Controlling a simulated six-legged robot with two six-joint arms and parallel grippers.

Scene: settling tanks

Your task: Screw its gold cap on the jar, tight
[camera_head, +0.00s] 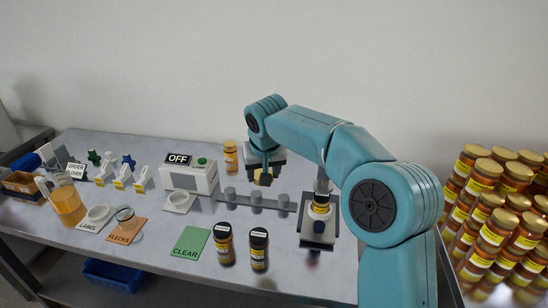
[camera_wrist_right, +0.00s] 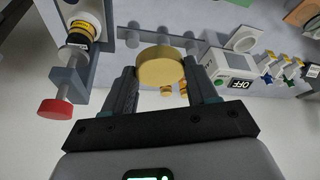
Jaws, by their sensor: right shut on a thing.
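My right gripper (camera_head: 264,172) is shut on a gold cap (camera_head: 264,180), held above the back middle of the table. In the right wrist view the round gold cap (camera_wrist_right: 160,67) sits between the two fingers, clear of the jars. A jar with a yellow label (camera_head: 319,209) stands in a grey holder (camera_head: 317,238) at the table's right; my arm partly covers it, and I cannot make out its mouth. The holder also shows at the upper left of the right wrist view, with a red knob (camera_wrist_right: 55,109). My left gripper is out of view.
A grey rail with several round posts (camera_head: 255,201) lies between the gripper and the front. Two dark-capped jars (camera_head: 258,249) stand in front, beside a green CLEAR mat (camera_head: 192,242). A white OFF box (camera_head: 190,176) and an amber jar (camera_head: 230,157) are left of the gripper.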

